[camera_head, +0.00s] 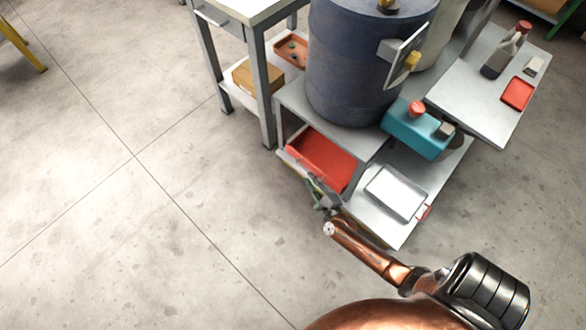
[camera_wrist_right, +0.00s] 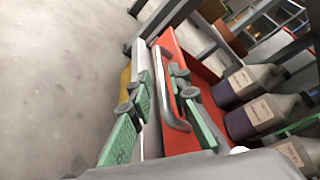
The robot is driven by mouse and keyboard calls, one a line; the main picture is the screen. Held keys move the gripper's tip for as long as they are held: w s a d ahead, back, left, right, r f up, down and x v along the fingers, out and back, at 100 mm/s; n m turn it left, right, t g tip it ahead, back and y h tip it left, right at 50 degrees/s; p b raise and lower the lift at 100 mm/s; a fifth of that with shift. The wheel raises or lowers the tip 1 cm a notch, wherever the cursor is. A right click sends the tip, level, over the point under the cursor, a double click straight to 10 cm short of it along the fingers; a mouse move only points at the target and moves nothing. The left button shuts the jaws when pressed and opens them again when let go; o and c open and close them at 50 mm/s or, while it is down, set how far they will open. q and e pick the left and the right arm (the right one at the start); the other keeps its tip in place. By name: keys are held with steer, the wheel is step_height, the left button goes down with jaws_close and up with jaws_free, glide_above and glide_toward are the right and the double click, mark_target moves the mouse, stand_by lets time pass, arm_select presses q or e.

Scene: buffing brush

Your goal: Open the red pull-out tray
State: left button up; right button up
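The red pull-out tray (camera_head: 322,158) sits low under the grey bench in the head view, its front edge facing my right arm. In the right wrist view the red tray (camera_wrist_right: 188,138) shows its front wall with a long silver bar handle (camera_wrist_right: 168,95). My right gripper (camera_head: 322,196) is at the tray's front. In the wrist view its green fingers (camera_wrist_right: 160,88) are open, on either side of the handle. A gap shows between the left finger and the bar; contact on the right cannot be told. My left gripper is not in view.
Dark bottles with labels (camera_wrist_right: 243,85) stand at the tray in the wrist view. A blue drum (camera_head: 350,65) stands on the bench above. A white tray (camera_head: 397,192) lies on the low shelf at right. The floor (camera_head: 150,220) to the left is clear.

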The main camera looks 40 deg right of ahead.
mark_target(303, 169)
steer(key=b+x, duration=0.1)
steer(key=x, duration=0.1)
steer(key=b+x, duration=0.1)
steer(key=x, duration=0.2)
steer(key=shift+w+f, duration=0.1)
steer(key=shift+f, duration=0.15)
steer(key=shift+w+d, duration=0.15)
steer(key=shift+w, duration=0.55)
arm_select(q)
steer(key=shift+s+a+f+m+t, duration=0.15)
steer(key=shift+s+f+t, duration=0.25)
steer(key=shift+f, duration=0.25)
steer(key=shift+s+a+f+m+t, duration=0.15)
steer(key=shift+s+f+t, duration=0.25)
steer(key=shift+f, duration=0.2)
arm_select(e)
steer(key=shift+w, duration=0.15)
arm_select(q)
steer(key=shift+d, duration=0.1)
arm_select(e)
jaws_close()
